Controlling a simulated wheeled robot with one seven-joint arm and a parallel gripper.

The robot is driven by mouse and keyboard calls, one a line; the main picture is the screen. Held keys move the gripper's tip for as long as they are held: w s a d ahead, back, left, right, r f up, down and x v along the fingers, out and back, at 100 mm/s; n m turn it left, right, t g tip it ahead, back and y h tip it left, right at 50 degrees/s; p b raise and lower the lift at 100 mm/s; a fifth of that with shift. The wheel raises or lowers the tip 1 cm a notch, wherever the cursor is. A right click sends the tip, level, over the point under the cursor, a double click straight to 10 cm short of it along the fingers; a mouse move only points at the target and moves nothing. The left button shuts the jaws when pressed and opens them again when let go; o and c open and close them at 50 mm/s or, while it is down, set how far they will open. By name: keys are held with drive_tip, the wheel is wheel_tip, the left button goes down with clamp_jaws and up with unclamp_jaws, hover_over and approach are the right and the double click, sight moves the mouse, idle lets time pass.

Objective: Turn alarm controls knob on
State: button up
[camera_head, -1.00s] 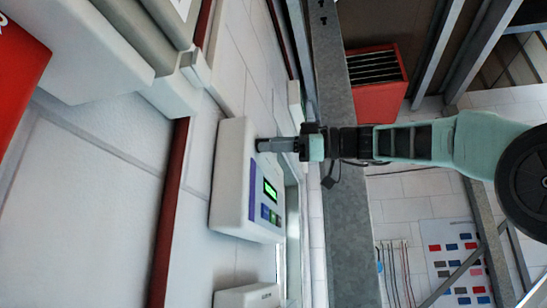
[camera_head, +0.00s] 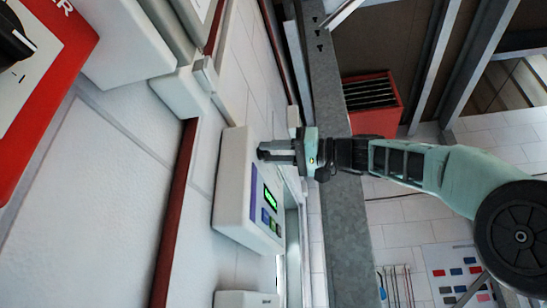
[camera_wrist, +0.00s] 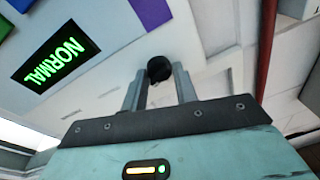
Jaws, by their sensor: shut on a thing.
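The alarm control panel (camera_head: 231,190) is a white wall box with a purple strip, a lit green display and several buttons. In the wrist view its display (camera_wrist: 56,57) reads NORMAL. A black round knob (camera_wrist: 159,68) stands out from the panel face. My gripper (camera_head: 263,150) reaches the panel from the right in the head view. In the wrist view the two fingertips (camera_wrist: 158,82) are closed on either side of the knob. The knob's pointer mark cannot be made out, and the fingers hide the knob in the head view.
A red box (camera_head: 45,60) with a black dial is at the upper left. Dark red pipes (camera_head: 172,220) run along the white wall. Another white box (camera_head: 245,299) is at the bottom. A grey metal beam (camera_head: 343,210) stands beside my arm.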

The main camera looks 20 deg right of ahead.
drive_tip(key=shift+m+t, duration=0.4)
drive_tip(key=shift+m, duration=1.8)
drive_tip(key=shift+b, duration=0.3)
drive_tip(key=o, duration=0.9)
drive_tip(key=shift+o, duration=0.2)
drive_tip(key=b+v, duration=0.6)
drive_tip(key=v, duration=1.1)
drive_tip(key=shift+s, duration=0.2)
drive_tip(key=shift+w+d+m, duration=0.15)
drive_tip(key=shift+d+m, duration=0.05)
drive_tip(key=shift+m, duration=0.1)
